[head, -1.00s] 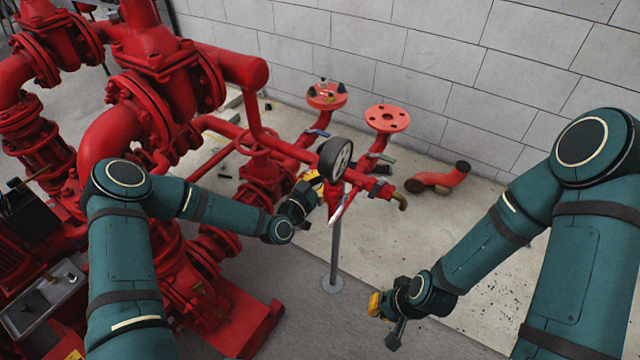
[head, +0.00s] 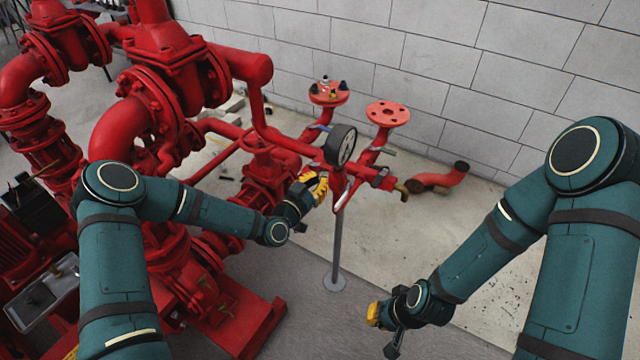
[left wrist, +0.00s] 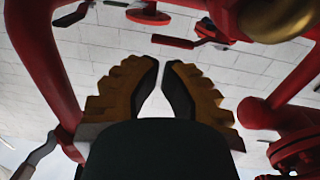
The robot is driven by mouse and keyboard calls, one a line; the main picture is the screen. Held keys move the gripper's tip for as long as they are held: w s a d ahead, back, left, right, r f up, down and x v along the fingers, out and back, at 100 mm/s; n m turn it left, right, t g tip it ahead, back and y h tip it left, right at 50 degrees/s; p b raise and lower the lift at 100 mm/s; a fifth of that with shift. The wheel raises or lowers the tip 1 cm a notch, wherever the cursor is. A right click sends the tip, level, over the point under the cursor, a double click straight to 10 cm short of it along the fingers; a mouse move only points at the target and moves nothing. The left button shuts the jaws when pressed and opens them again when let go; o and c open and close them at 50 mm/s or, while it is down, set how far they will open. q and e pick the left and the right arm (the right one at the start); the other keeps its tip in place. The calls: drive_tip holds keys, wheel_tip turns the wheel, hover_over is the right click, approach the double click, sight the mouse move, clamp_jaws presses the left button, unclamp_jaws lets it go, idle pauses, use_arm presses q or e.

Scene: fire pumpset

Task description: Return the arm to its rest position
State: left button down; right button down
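My left arm (head: 115,250) reaches in from the left, bent at the elbow. Its gripper (head: 320,184) is beside the red pipe assembly, just left of and below the pressure gauge (head: 341,145). In the left wrist view, the two yellow-and-black fingers (left wrist: 161,68) lean towards each other with a narrow gap and nothing between them. I cannot tell whether they touch the pipework. My right arm (head: 580,260) comes in from the right. Its gripper (head: 372,314) hangs low over the floor, and its finger opening is hidden by the viewing angle.
Large red pumps and pipes (head: 150,110) fill the left side. A grey post (head: 337,240) stands under the gauge. Two red flanges (head: 388,113) rise near the block wall (head: 420,55). A loose red elbow pipe (head: 440,180) lies on the floor. Floor between the arms is mostly clear.

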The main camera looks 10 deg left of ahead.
use_arm(q)
drive_tip(key=v, duration=0.9)
drive_tip(key=shift+s+d+p, duration=0.15)
drive_tip(key=shift+s+p, duration=0.1)
drive_tip(key=shift+p, duration=0.15)
drive_tip(key=s+d+f+n+g+y, duration=0.2)
drive_tip(key=s+d+f+n+g, duration=0.15)
drive_tip(key=s+f+g, duration=0.6)
drive_tip(key=s+a+f+n+g+y, duration=0.2)
drive_tip(key=s+n+g, duration=0.2)
drive_tip(key=s, duration=0.7)
drive_tip(key=shift+s+f+g, duration=0.2)
drive_tip(key=shift+s+g, duration=0.15)
drive_tip(key=shift+s, duration=0.05)
drive_tip(key=shift+y, duration=0.3)
